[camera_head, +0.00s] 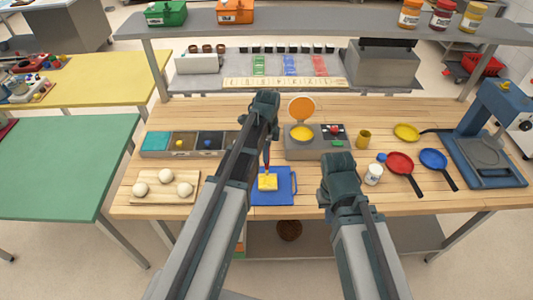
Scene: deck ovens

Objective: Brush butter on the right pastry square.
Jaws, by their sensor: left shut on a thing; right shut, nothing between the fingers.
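A yellow pastry-like square (267,182) lies on a blue board (284,188) near the front middle of the wooden table. I see only one square; my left arm covers the area just left of the board. My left gripper (268,128) is above and behind the square, shut on a thin red-handled brush (267,153). The brush points down, its lower end at or just above the square; I cannot tell whether they touch. My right gripper (325,196) is shut and empty, right of the board. I cannot tell which container holds butter.
A grey appliance (301,148) with a raised orange lid stands behind the board. A yellow cup (364,139), white jar (373,174), red pan (400,164) and blue pan (434,160) are on the right. A wooden board (152,199) with dough balls is on the left.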

